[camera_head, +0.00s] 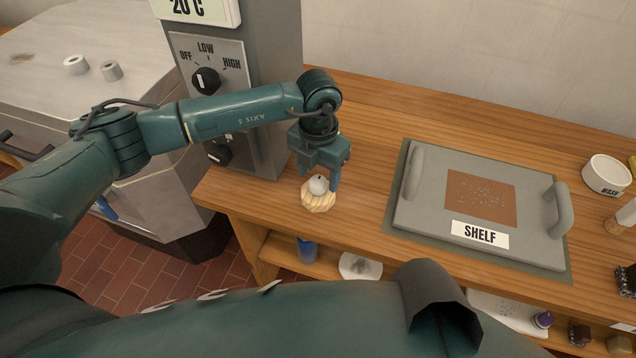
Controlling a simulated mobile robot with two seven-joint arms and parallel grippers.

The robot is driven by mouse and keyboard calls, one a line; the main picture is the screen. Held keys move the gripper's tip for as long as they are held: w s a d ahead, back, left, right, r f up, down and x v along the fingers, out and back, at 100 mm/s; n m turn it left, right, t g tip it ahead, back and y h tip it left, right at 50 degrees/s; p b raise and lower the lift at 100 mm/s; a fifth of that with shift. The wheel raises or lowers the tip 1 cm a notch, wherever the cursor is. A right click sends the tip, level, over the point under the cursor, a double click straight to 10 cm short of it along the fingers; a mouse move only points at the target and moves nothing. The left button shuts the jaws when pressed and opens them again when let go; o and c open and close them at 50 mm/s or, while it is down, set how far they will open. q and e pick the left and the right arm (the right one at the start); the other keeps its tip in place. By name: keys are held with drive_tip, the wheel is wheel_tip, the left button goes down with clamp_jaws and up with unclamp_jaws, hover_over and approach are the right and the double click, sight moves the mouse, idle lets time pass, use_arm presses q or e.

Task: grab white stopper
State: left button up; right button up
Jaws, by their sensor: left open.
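A small white stopper (318,185) with a rounded top sits on a pale wooden piece (319,203) near the left end of the wooden bench. My left gripper (320,182) points down over the stopper with its fingers apart, one on each side or just behind it. I cannot tell whether a finger touches it. The gripper is open and holds nothing that I can see. My right gripper is not in view.
A grey board labelled SHELF (430,210) with two handles lies on the bench to the right. A grey control panel (232,90) with knobs stands left of the gripper. A white WASH bowl (606,176) is at the far right. Bare bench (365,150) lies between gripper and board.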

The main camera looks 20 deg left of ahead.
use_arm(q)
drive_tip(key=shift+f, duration=0.9)
drive_tip(key=shift+c, duration=0.2)
drive_tip(key=c, duration=1)
